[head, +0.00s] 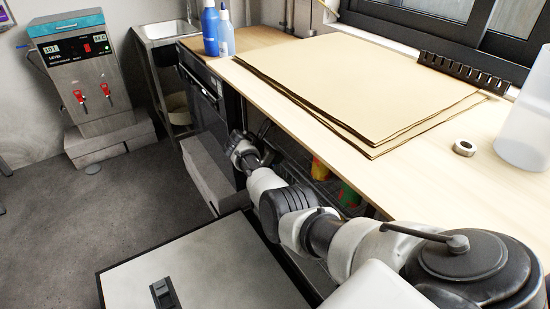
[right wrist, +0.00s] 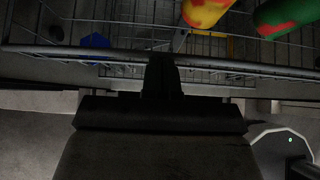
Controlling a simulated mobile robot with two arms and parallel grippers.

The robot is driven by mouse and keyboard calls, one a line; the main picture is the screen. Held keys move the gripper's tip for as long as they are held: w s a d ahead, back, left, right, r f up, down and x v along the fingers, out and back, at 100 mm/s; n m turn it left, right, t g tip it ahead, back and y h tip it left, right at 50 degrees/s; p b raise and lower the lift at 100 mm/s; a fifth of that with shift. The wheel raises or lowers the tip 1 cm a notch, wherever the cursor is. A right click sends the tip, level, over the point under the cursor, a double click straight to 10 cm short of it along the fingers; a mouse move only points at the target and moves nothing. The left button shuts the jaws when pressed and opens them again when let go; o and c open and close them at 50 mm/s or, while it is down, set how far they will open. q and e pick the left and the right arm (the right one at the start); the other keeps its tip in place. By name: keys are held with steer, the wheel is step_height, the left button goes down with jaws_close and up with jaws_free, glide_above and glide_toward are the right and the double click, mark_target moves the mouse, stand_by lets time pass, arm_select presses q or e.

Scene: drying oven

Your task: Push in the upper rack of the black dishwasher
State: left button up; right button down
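The upper rack is a wire basket that spans the top of the right wrist view, with its front rail (right wrist: 220,64) running across. It holds a yellow-red item (right wrist: 205,12), a green-red item (right wrist: 285,15) and a blue item (right wrist: 95,42). My right gripper (right wrist: 160,72) points at this rail, its fingers together and overlapping it in the picture; I cannot tell whether they touch. In the head view my right gripper (head: 250,158) is low beside the counter's front, and my arm hides much of the rack. My left gripper is not in view.
A wooden counter (head: 440,185) with brown sheets (head: 370,90) lies above the rack. A pale panel with a black edge (head: 205,265) lies low in front, apparently the open door. A black appliance front (head: 203,95) stands farther left. The grey floor (head: 90,230) is open at left.

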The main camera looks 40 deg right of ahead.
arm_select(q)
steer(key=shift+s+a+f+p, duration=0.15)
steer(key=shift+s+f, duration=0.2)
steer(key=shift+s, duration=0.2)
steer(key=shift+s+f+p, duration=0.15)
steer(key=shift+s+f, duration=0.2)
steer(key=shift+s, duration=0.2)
arm_select(e)
steer(key=w+a, duration=0.1)
steer(key=a, duration=1.2)
steer(key=shift+w+r, duration=0.2)
